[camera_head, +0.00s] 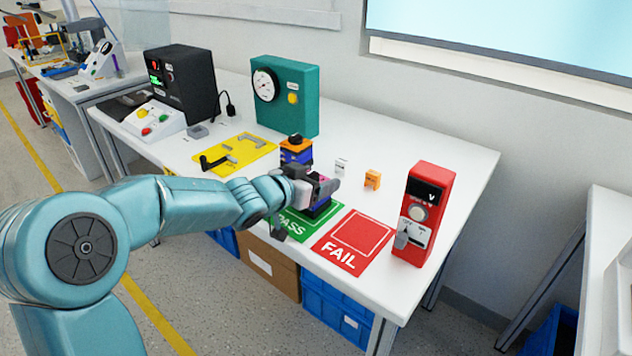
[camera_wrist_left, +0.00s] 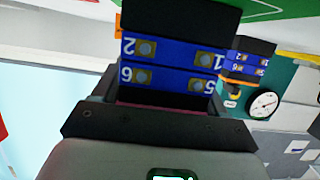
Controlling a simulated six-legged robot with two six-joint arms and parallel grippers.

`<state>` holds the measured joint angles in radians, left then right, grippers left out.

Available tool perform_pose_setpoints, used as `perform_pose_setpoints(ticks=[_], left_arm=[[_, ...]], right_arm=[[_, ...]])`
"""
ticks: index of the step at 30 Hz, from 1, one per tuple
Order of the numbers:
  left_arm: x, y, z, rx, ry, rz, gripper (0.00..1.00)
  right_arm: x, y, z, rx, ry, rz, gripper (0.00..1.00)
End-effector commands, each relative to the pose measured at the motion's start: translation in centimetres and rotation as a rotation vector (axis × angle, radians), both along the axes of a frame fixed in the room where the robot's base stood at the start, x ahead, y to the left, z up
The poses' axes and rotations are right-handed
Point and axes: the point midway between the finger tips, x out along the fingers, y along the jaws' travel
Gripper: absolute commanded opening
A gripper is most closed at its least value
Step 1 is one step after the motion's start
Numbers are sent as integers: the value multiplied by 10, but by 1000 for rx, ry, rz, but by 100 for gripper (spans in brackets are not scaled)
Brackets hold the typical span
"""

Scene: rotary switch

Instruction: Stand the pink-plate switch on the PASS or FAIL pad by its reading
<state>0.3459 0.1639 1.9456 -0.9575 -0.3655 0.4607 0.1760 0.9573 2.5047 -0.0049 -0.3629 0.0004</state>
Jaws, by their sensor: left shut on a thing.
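My left gripper (camera_head: 318,188) is shut on the pink-plate switch (camera_head: 322,208), a blue and black block with a pink top edge. It holds the switch over the green PASS pad (camera_head: 291,224); I cannot tell whether the base touches the pad. In the left wrist view the switch's blue side (camera_wrist_left: 172,65) shows numbered screw terminals, its black base toward the picture's top; its pink face is mostly hidden. The red FAIL pad (camera_head: 353,241) is empty. A second blue switch with an orange top (camera_head: 296,147) stands behind the gripper. My right gripper is out of view.
A red meter (camera_head: 426,215) stands right of the FAIL pad. A teal gauge box (camera_head: 287,95), a black instrument (camera_head: 180,83) and a yellow tool mat (camera_head: 236,153) are behind and left.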

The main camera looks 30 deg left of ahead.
Motion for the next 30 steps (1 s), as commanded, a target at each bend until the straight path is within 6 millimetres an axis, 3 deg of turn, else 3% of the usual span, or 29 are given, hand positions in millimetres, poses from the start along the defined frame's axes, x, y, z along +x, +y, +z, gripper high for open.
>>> perform_pose_setpoints(ticks=[3,4,6,17,30], left_arm=[[0,0,-4,0,-1,0,34],[0,0,-3,0,0,0,82],[0,0,-3,0,0,0,98],[-3,1,3,1,0,1,98],[-92,8,33,2,-1,3,98]], right_arm=[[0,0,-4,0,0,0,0],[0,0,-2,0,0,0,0],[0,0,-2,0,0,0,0],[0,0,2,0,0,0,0],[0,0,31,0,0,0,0]])
